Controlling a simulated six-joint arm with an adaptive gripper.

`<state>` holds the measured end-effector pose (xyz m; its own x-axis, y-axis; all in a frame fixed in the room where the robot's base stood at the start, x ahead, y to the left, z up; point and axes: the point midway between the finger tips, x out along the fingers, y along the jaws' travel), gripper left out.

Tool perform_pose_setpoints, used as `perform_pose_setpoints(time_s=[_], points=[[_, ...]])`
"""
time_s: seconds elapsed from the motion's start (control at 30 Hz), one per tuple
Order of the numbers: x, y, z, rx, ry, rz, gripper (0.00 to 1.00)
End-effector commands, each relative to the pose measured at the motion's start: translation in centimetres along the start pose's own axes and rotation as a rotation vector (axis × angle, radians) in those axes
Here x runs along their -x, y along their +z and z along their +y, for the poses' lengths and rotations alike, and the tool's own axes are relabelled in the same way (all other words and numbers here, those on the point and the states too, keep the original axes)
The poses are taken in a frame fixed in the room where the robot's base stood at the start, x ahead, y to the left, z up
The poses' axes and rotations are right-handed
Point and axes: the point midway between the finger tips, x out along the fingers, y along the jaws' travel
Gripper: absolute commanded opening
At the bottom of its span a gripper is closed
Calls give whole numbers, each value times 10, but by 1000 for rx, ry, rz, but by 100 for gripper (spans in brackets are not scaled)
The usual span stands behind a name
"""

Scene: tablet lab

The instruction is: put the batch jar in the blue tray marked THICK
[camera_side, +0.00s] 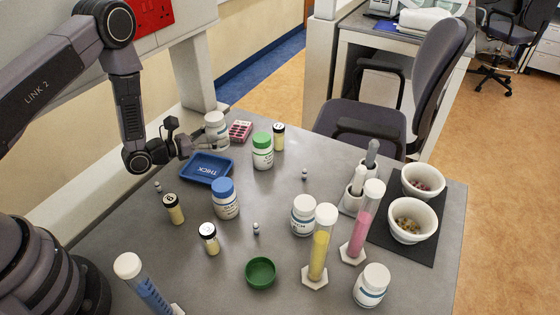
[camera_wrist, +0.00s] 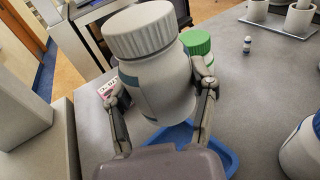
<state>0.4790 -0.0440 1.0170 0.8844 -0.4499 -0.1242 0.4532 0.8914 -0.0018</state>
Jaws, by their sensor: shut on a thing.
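A white jar with a white ribbed lid (camera_wrist: 158,75) is held between the fingers of my gripper (camera_wrist: 160,110), filling the middle of the wrist view. In the side view the same white jar (camera_side: 216,130) is upright at the tips of my gripper (camera_side: 200,142), behind the blue tray. The blue tray marked THICK (camera_side: 207,168) lies on the grey table and looks empty. In the wrist view part of the blue tray (camera_wrist: 228,163) shows beyond and below the jar. The jar's label text is not readable.
A green-lidded jar (camera_side: 263,151) and a small vial (camera_side: 278,137) stand right of the tray. A red blister pack (camera_side: 240,131) lies close to the held jar. A blue-lidded jar (camera_side: 225,198) stands in front of the tray. Cylinders and mortars occupy the right side.

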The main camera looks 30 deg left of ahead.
Motion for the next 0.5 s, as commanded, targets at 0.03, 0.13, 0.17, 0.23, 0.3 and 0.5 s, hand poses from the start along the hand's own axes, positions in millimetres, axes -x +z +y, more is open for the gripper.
perform_pose_setpoints(time_s=[0.03,0.13,0.17,0.23,0.3,0.5], points=[[-1,-9,0,1,-1,1,18],[-2,-19,0,0,-2,1,18],[-3,-22,0,0,-2,1,18],[-4,-32,-1,0,-3,2,18],[-5,-43,-1,0,-3,1,18],[-7,-54,0,-1,-4,0,18]])
